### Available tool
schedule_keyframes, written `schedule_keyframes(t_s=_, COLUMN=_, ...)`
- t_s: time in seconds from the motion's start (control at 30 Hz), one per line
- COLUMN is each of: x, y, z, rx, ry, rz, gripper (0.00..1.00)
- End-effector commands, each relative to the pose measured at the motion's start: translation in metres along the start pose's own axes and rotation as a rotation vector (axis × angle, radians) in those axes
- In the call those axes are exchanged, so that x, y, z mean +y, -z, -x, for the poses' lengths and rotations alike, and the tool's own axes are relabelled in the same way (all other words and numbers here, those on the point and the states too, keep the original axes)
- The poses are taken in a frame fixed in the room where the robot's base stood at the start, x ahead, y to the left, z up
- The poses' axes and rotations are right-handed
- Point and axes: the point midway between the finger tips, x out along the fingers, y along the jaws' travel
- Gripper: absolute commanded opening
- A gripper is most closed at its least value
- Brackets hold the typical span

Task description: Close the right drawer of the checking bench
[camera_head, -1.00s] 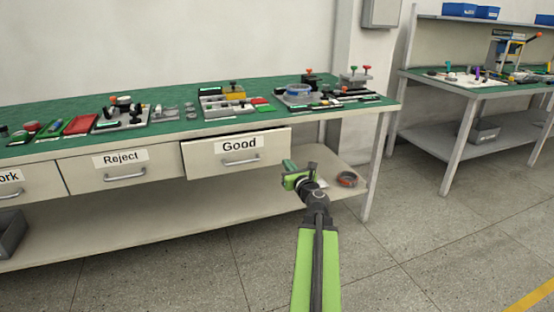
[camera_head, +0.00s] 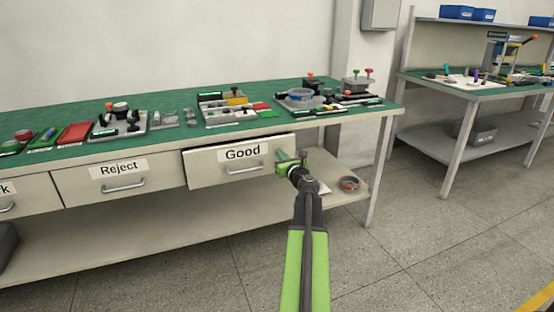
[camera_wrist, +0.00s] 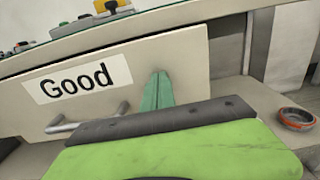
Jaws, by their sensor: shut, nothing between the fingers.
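The right drawer, labelled "Good" (camera_head: 215,169), stands partly out from the checking bench (camera_head: 345,126), its front slightly forward of the neighbouring drawer. It has a white label and a metal bar handle (camera_head: 244,170). In the wrist view the drawer front (camera_wrist: 190,60) fills the middle, with the handle (camera_wrist: 88,120) at the left. My gripper (camera_head: 281,155) is shut and empty, at the right part of the drawer front, right of the handle. Its green fingers (camera_wrist: 157,92) point at the front panel; whether they touch it I cannot tell.
The "Reject" drawer (camera_head: 90,181) is shut to the left. The bench top holds fixtures and trays, including a blue round part (camera_head: 300,95). A red-rimmed round item (camera_head: 349,184) lies on the lower shelf. Another bench (camera_head: 470,88) stands at right, with clear floor between.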

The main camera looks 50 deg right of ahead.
Motion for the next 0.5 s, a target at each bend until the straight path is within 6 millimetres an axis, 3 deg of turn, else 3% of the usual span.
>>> schedule_keyframes(t_s=0.27, x=0.004, y=0.000, z=-0.002, rx=0.000, ry=-0.004, rz=0.000, gripper=0.00)
schedule_keyframes(t_s=0.5, x=0.002, y=0.000, z=-0.037, rx=0.001, ry=-0.005, rz=-0.001, gripper=0.00)
